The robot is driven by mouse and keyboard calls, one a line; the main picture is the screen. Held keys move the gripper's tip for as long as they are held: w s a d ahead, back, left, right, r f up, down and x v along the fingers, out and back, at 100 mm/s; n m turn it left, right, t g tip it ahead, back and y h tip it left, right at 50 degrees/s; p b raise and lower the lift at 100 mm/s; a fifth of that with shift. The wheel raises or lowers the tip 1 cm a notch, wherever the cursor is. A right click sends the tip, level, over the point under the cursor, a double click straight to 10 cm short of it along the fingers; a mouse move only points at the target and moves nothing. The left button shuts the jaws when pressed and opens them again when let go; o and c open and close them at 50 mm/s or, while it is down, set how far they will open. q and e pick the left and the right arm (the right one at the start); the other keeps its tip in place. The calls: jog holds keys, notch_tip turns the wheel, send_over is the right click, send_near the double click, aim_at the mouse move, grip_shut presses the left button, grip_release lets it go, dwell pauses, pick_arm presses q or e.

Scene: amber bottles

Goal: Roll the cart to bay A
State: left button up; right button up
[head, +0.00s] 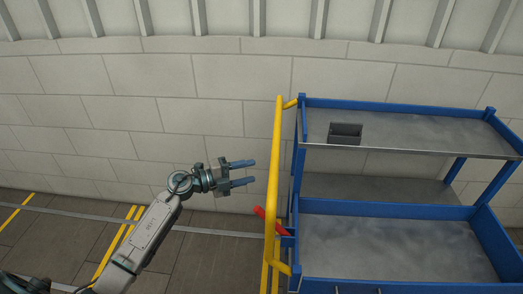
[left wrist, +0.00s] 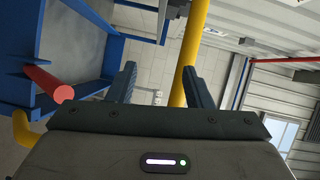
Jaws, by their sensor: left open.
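The cart has a blue frame (head: 390,208) and grey shelves. Its yellow upright handle (head: 274,170) is on its left side; it also shows in the left wrist view (left wrist: 192,45). A red bar (head: 268,220) juts from the cart's left side below the gripper's height; it shows in the left wrist view too (left wrist: 50,82). My left gripper (head: 255,173) is open and empty, its fingers pointing at the handle, with a small gap left of it in the head view. In the wrist view the handle is partly behind the right finger. My right gripper is not in view. No bay label shows.
A dark grey open box (head: 345,134) stands on the cart's top shelf. Yellow floor lines (head: 118,240) mark the floor left of the cart. A pale block wall (head: 140,110) runs behind. Dark floor (head: 50,235) shows clear at the left.

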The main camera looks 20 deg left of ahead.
pick_arm(q)
notch_tip(320, 180, up, 5)
jog(key=s+m+g, duration=0.1)
jog(key=m, duration=0.2)
jog(key=p+x, duration=0.3)
jog(key=x, duration=0.8)
jog(key=shift+s+d+f+g+p, duration=0.2)
jog(key=shift+d+f+g+p, duration=0.1)
jog(key=shift+g, duration=0.1)
grip_shut()
